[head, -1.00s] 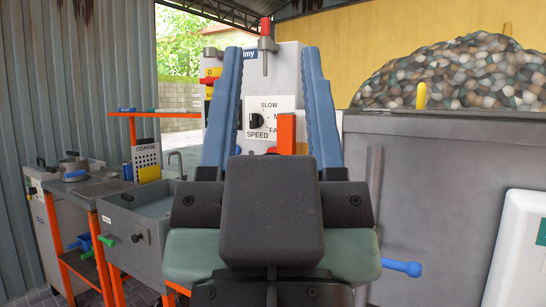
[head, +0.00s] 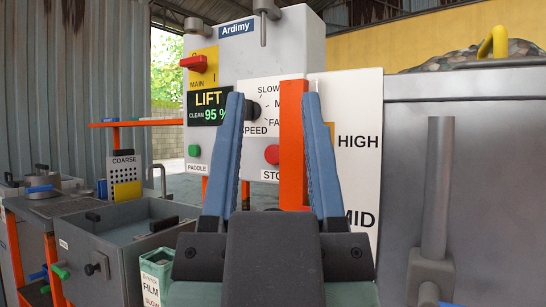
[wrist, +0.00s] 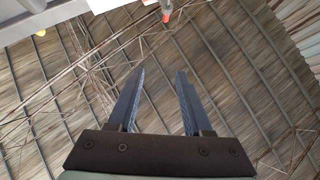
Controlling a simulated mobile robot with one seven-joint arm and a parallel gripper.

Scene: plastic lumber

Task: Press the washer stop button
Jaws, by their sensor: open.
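The washer's grey control panel (head: 222,60) stands ahead in the head view, with an "Ardimy" label at its top. The red stop button (head: 272,154) sits low on the panel above a partly hidden label reading "STO". It shows between my gripper's fingers, just left of an orange post. My gripper (head: 273,98) is open, its two blue fingers pointing up in front of the panel, with nothing between them that I can see held. In the wrist view my gripper (wrist: 161,72) is open against the roof. The gap between fingertips and button is hard to judge.
A green paddle button (head: 194,151), a red main switch (head: 198,63) and a black speed knob (head: 253,111) share the panel. The orange post (head: 293,145) and a HIGH/MID board (head: 358,140) stand close right. A grey tank (head: 470,160) fills the right; a sink (head: 130,230) is left.

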